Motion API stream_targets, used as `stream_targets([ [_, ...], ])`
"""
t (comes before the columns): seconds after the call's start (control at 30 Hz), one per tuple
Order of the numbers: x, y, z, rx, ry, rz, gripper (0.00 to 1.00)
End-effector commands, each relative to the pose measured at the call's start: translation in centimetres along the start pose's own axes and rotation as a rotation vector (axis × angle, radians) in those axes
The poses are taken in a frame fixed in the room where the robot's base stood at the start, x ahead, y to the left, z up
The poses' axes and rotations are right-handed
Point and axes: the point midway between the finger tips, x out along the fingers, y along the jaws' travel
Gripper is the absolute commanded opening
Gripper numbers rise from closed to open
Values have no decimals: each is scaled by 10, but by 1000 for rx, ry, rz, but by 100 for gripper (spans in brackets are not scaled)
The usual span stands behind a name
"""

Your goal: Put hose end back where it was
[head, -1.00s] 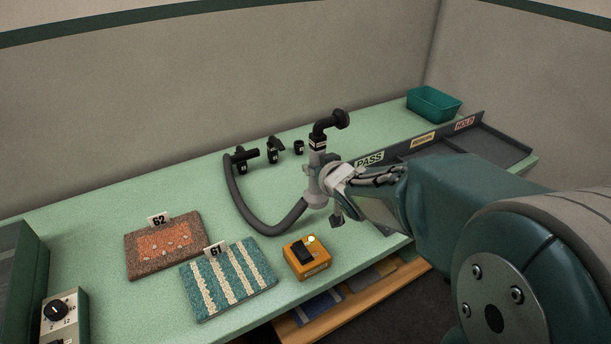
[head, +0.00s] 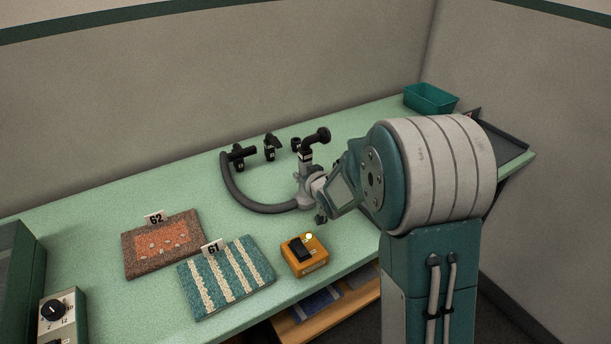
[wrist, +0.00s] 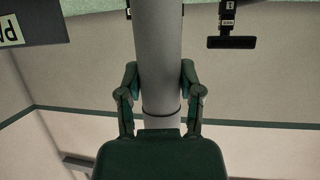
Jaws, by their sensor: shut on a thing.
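My gripper (head: 316,186) is shut on the grey tube from the right. In the wrist view, the tube (wrist: 158,50) passes between both fingers of my gripper (wrist: 160,75). I cannot tell whether its foot touches the bench.
Two more black fittings (head: 270,148) (head: 296,144) stand behind the hose end. Carpet samples 62 (head: 160,258) and 61 (head: 205,303) and a yellow switch box (head: 305,268) lie in front. A teal bin (head: 430,98) and grey tray (head: 510,142) are back right, partly behind my arm.

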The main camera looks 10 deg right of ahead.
Motion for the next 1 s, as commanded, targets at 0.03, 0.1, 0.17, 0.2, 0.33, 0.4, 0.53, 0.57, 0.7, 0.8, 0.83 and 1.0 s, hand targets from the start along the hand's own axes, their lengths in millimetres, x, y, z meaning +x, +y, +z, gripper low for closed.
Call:
stream_targets([
  [0.03, 1, 0, 2, 1, 3, 1, 0],
  [0.1, 1, 0, 2, 1, 5, 1, 0],
  [0.17, 1, 0, 2, 0, 5, 1, 0],
  [0.2, 1, 0, 2, 0, 5, 1, 0],
  [0.33, 2, 0, 4, 1, 4, 1, 0],
  [0.4, 2, 0, 4, 1, 2, 1, 78],
  [0.53, 2, 0, 4, 1, 2, 1, 82],
  [0.57, 2, 0, 4, 1, 2, 1, 82],
  [0.7, 2, 0, 4, 0, 2, 1, 82],
  [0.8, 1, 0, 3, 0, 3, 1, 82],
  [0.83, 1, 0, 2, 0, 3, 1, 82],
  [1.0, -17, 0, 2, 0, 4, 1, 82],
])
